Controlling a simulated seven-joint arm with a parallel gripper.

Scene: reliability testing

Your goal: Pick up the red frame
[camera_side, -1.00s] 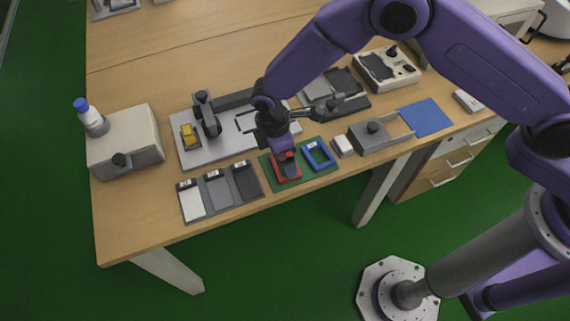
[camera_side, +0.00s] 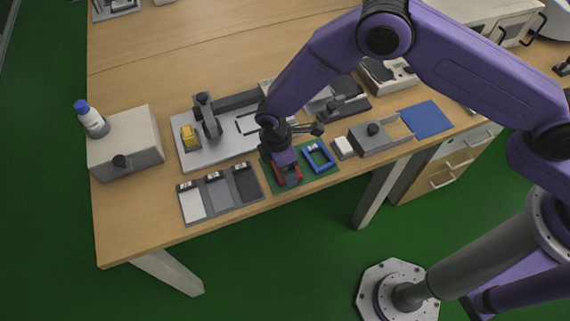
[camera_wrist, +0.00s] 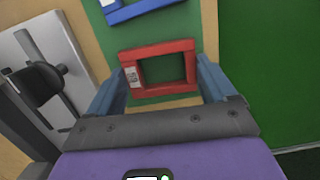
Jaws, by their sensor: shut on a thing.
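The red frame (camera_wrist: 160,50) is a small rectangular ring with a white number label on its left side, seen in the wrist view over the green mat (camera_wrist: 150,30). My gripper (camera_wrist: 160,72) has its two blue fingers against the left and right sides of the frame, shut on it. In the side view my gripper (camera_side: 290,178) is low over the mat and hides much of the red frame (camera_side: 278,173). I cannot tell whether the frame is clear of the mat.
A blue frame (camera_side: 319,158) lies on the mat, right beside my gripper. A tray with three panels (camera_side: 219,193) lies to the left. A grey fixture plate (camera_side: 192,158) with a yellow block (camera_side: 189,137) is behind. The table's front edge is close.

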